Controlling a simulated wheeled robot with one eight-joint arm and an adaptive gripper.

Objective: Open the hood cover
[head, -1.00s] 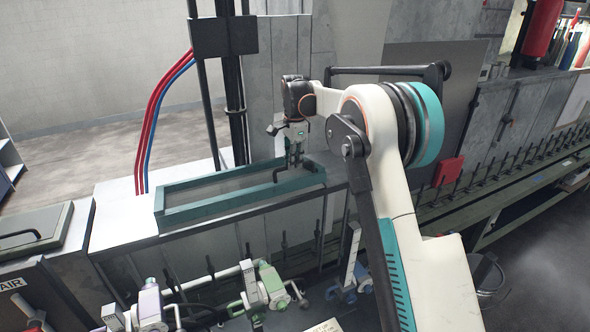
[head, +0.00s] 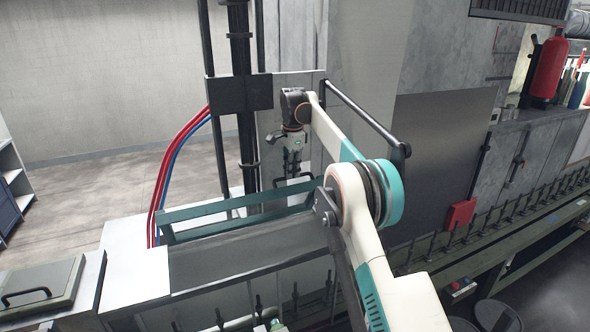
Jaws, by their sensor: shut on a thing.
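The hood cover (head: 210,227) is a teal-edged frame on top of the pale machine box in the head view. It now looks tilted, with its upper rail raised. A black handle (head: 294,183) shows by its right end. My gripper (head: 293,172) points down at this handle and is shut on it. The fingertips are small in the picture, so the exact contact is hard to see. A grey area (head: 240,253) shows in front of the cover; I cannot tell whether it is an opening or a panel.
Red and blue hoses (head: 172,165) and a dark vertical post (head: 241,105) stand behind the box. Another lid with a black handle (head: 45,285) lies at the left. A row of spindles (head: 500,205) runs along the right. Open floor lies at the back left.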

